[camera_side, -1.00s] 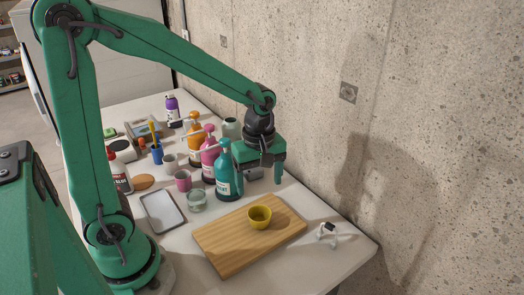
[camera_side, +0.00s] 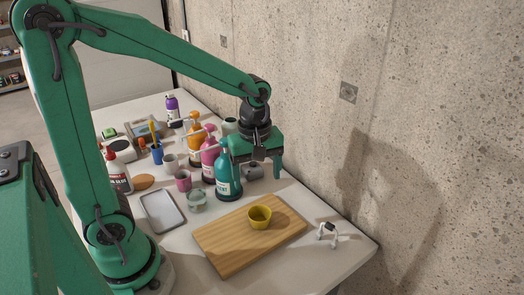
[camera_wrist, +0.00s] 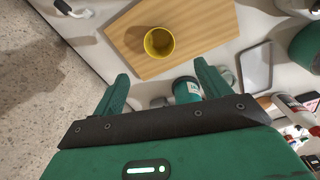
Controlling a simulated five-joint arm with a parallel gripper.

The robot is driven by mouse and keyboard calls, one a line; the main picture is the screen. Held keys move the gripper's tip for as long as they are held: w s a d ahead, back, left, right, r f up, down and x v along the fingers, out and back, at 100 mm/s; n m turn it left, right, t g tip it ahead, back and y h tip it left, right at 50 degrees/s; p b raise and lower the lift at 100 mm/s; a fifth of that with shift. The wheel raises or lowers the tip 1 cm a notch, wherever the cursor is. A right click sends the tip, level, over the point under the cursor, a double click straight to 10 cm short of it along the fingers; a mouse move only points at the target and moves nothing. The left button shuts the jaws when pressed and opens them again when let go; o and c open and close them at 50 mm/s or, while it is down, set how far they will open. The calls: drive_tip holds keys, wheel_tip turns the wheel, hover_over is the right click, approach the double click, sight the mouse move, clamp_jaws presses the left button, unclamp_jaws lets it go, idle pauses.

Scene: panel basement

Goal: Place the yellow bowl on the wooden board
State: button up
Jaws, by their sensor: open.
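The yellow bowl (camera_side: 259,217) sits upright on the wooden board (camera_side: 225,250), toward its far right part. In the wrist view the bowl (camera_wrist: 159,42) also rests on the board (camera_wrist: 205,22), beyond my fingertips and apart from them. My gripper (camera_side: 257,172) is open and empty, raised above the table behind the board, near the teal pump bottle. In the wrist view its two fingers (camera_wrist: 160,72) are spread wide with nothing between them.
A teal pump bottle (camera_side: 228,178) and a pink one (camera_side: 208,160) stand close left of my gripper. A grey tray (camera_side: 162,212) and a small glass jar (camera_side: 196,201) lie left of the board. A white object (camera_side: 327,235) lies right of it. The concrete wall (camera_side: 420,130) borders the table.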

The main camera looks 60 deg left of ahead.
drive_tip(key=s+a+r+m+t, duration=0.1)
drive_tip(key=s+r+m+t, duration=0.4)
drive_tip(key=m, duration=0.9)
drive_tip(key=s+r, duration=0.3)
drive_tip(key=s, duration=0.1)
drive_tip(key=shift+s+a+r+m, duration=0.3)
drive_tip(key=shift+a+r+m, duration=0.05)
drive_tip(key=shift+a+m, duration=0.05)
